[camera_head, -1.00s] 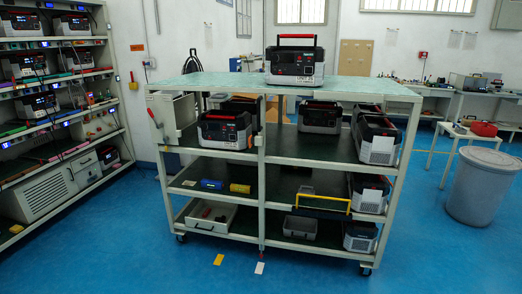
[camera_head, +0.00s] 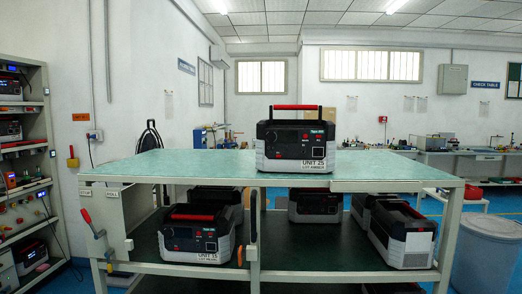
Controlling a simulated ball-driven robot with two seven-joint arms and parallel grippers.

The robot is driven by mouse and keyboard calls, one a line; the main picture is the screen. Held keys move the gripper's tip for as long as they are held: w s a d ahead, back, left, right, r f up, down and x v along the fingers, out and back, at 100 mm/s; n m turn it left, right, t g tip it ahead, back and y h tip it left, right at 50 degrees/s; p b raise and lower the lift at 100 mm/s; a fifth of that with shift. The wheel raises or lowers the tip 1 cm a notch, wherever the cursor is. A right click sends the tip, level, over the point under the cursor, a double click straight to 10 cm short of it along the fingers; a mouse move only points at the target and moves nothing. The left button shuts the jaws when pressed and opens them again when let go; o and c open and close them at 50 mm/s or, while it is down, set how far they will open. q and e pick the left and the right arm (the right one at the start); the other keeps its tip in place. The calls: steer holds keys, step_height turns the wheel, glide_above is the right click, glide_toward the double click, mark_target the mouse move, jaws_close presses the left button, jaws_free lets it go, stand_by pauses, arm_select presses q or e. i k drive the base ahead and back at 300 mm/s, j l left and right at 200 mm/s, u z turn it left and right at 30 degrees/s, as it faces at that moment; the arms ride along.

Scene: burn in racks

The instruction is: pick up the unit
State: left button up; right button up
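A black and light-grey unit with a red top handle (camera_head: 296,145) stands upright on the green top of the wheeled rack (camera_head: 220,168), right of the middle. Its front label reads "UNIT 25". A similar unit with a red handle (camera_head: 197,240), labelled "UNIT 15", stands on the shelf below at the left. More units stand on that shelf at the right, one of them grey with a vented end (camera_head: 403,236). Neither of my grippers shows in the head view.
A rack of units (camera_head: 25,165) stands along the left wall. A grey bin (camera_head: 485,250) stands at the right of the wheeled rack. Benches with equipment (camera_head: 470,162) line the back right. The green top is clear on both sides of the unit.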

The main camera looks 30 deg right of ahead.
mark_target(282, 147)
steer(key=i+j+z, duration=0.1)
steer(key=i+z, duration=0.15)
steer(key=i, duration=0.15)
steer(key=i+j+z, duration=0.2)
steer(key=i, duration=0.2)
steer(key=i+j+z, duration=0.25)
steer(key=i, duration=0.1)
